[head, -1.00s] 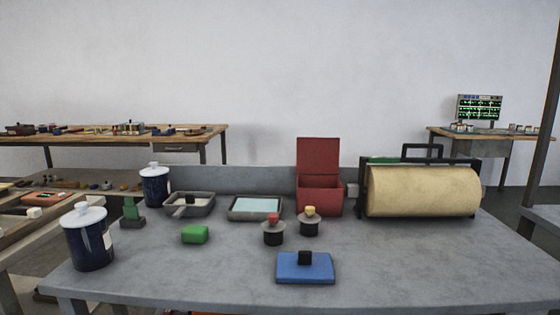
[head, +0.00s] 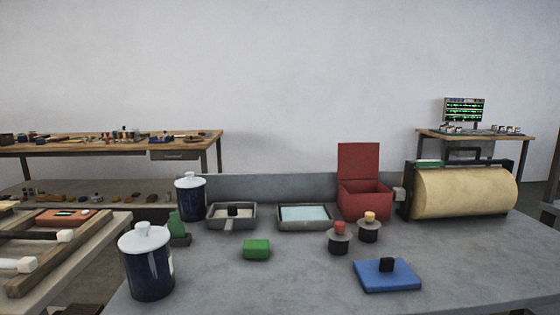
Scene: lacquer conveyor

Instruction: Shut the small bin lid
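The small red bin (head: 365,204) stands at the back of the grey table, right of the middle, in the head view. Its red lid (head: 359,161) is raised upright along the bin's back edge, so the bin is open. The inside of the bin is mostly hidden by its front wall. Neither my left nor my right gripper is in view.
A large tan roll (head: 465,191) on a dark stand is right of the bin. A tray with a pale blue inside (head: 304,217) is left of it. Two small knobbed pots (head: 339,240) and a blue block (head: 388,276) stand in front. Dark blue canisters (head: 149,267) are at left.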

